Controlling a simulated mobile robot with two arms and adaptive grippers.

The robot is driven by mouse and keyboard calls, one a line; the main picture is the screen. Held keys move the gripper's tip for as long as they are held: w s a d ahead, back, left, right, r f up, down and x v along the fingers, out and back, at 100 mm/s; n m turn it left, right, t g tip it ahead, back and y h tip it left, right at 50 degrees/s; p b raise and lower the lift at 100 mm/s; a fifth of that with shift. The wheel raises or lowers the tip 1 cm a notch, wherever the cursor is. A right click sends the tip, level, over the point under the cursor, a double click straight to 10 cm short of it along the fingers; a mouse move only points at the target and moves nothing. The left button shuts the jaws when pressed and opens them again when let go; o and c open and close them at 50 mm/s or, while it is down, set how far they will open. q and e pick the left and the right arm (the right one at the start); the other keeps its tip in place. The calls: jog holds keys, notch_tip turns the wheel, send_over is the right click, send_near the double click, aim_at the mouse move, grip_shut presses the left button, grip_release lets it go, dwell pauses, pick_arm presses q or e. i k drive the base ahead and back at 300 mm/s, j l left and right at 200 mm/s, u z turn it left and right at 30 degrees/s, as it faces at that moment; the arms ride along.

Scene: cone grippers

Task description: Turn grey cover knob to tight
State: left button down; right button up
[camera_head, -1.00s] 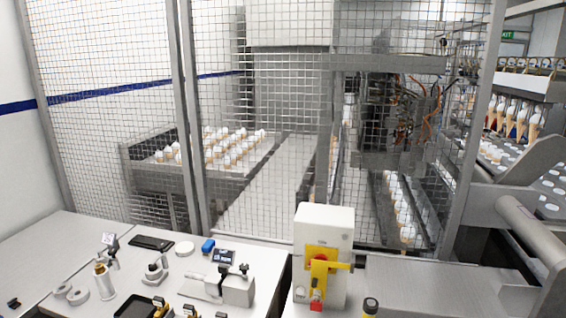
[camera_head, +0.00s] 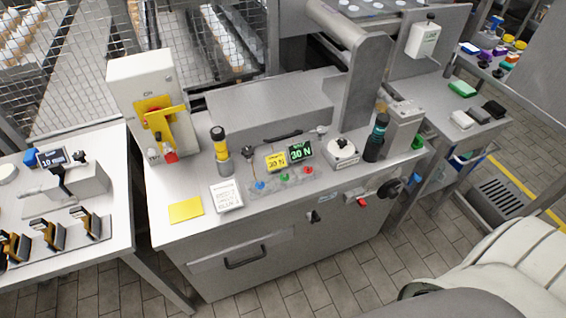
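I cannot pick out a knob that is surely the grey cover knob. A dark round knob (camera_head: 390,188) sticks out at the right end of the steel bench's front. A small dark knob (camera_head: 314,216) sits on the bench's front panel, left of a red part (camera_head: 362,202). A white box (camera_head: 341,153) with a dark knob on top stands on the bench. The markings near these knobs are too small to read. Neither of my grippers is in view.
Tiled floor (camera_head: 340,268) lies open in front.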

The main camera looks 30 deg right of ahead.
aim_at(321, 131)
jog(key=z, duration=0.75)
jog(key=i+j, duration=0.35)
